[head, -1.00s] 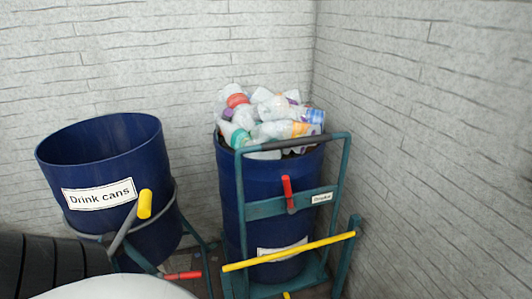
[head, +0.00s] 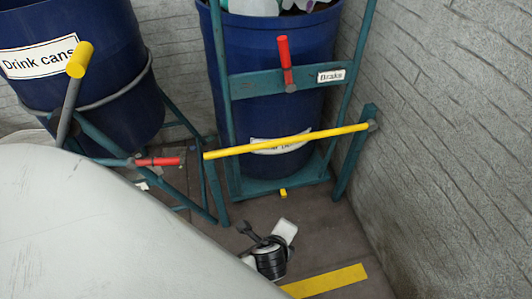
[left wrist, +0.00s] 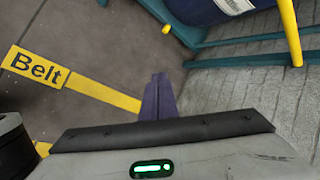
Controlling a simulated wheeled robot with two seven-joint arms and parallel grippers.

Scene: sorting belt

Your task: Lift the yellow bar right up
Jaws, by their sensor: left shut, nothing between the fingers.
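The yellow bar (head: 290,141) runs across the front of the teal stand in the head view, with its right end higher than its left and joined to a teal post. In the left wrist view the yellow bar (left wrist: 289,30) comes down from the top edge at the right. My left gripper (head: 243,228) is below the bar in the head view, apart from it. In the left wrist view its fingers (left wrist: 159,78) are together and empty, left of the bar. My right gripper is not in view.
A blue barrel (head: 270,60) stands in the teal stand behind the bar, with a red handle (head: 285,60) in front. A tilted drink cans barrel (head: 100,90) with a yellow-tipped lever (head: 79,60) is at left. A stone wall (head: 450,150) closes the right side.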

